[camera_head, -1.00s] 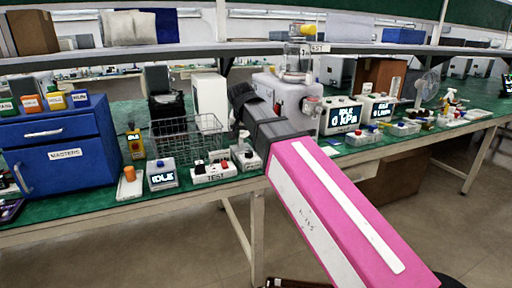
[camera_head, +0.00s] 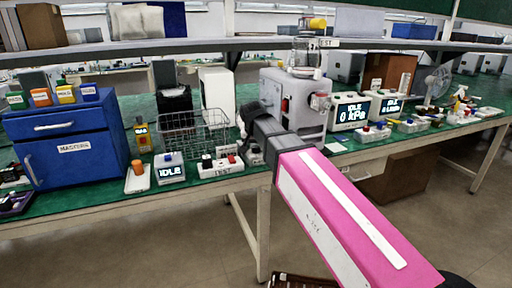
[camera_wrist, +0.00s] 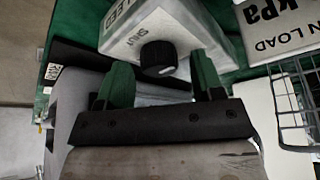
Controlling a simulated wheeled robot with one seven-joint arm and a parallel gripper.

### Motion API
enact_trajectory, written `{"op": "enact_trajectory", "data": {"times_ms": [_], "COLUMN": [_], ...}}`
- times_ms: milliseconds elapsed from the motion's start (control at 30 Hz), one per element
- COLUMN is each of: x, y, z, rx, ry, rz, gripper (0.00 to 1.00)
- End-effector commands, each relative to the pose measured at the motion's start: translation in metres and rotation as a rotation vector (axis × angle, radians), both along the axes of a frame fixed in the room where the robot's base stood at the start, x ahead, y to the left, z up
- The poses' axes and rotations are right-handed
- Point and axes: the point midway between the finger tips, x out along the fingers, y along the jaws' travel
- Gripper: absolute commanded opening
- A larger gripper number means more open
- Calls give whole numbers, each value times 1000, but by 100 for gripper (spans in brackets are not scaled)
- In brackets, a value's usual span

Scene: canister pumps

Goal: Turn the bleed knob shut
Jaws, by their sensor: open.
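The bleed knob (camera_wrist: 158,57) is round and black with a white mark on its rim. It sits on a white box (camera_wrist: 128,18) lettered "SHUT" and, partly cut off, "LEED". In the wrist view my gripper (camera_wrist: 162,82) has its two green fingers apart, with the knob just beyond the gap between them. The fingers show no contact with the knob. In the head view my gripper (camera_head: 250,112) is a dark shape in front of the grey pump (camera_head: 292,105); its fingertips cannot be made out. A small white box (camera_head: 256,157) below it is partly hidden by my arm.
A wire basket (camera_head: 193,132) stands left of the arm. A white switch box (camera_head: 219,166) marked "TEST" and an idle display box (camera_head: 170,169) stand near the bench's front edge. A gauge (camera_head: 352,112) reading 0 kPa is on the right. A shelf (camera_head: 200,46) runs above.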

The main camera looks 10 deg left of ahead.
Motion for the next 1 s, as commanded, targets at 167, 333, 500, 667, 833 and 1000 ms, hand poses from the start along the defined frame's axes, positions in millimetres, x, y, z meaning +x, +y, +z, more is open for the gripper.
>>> {"op": "enact_trajectory", "data": {"times_ms": [167,333,500,667,833,1000], "x": [2,2,2,2,2,1], "y": [0,0,0,0,0,0], "z": [-4,-4,-4,-4,-4,-4], "rx": [1,1,1,1,1,1], "ry": [-1,-1,-1,0,0,1], "rz": [0,0,0,1,20,84], "gripper": [61,61,19,12,12,12]}}
